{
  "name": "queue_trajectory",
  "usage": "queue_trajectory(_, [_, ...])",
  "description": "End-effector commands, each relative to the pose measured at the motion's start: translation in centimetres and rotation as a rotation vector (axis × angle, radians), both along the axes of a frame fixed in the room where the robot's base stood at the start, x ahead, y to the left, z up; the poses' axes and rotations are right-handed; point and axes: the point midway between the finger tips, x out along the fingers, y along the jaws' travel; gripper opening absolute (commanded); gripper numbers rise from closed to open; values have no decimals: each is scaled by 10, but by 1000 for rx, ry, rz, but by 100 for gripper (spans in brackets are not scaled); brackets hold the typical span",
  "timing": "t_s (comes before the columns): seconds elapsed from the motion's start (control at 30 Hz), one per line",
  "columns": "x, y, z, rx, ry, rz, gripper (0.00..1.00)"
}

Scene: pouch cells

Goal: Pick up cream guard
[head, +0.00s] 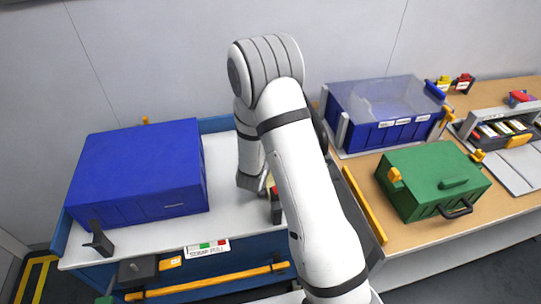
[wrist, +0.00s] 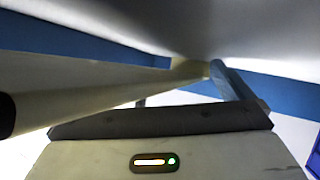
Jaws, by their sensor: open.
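I cannot pick out the cream guard with certainty. In the wrist view a small cream patch (wrist: 190,70) shows ahead of my gripper, between a long pale bar on the left and a blue-grey bar on the right. It may be part of the guard. I cannot tell whether anything touches it. My gripper is open and low over the white cart top (head: 226,160), right of the blue box. In the head view my own arm hides most of it and what lies under it. A small dark and red piece (head: 276,208) shows beside the arm.
A large blue box (head: 140,175) fills the cart's left side. To the right, a wooden bench (head: 365,170) holds a green case (head: 430,175), a blue bin with a clear lid (head: 385,105) and a grey tray of cells (head: 505,130). A yellow rail (head: 365,205) lines the bench's left edge.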

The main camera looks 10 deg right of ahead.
Motion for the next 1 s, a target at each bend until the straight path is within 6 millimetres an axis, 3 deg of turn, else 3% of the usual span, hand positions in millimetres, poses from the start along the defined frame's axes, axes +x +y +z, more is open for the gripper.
queue_trajectory(0.1, [0, 0, 0, 0, 0, 0, 99])
queue_trajectory(0.53, [0, 0, 0, 0, 0, -1, 64])
queue_trajectory(0.83, [0, -1, 5, 1, -2, -2, 64])
queue_trajectory(1.0, [0, -1, 29, 1, -5, -2, 64])
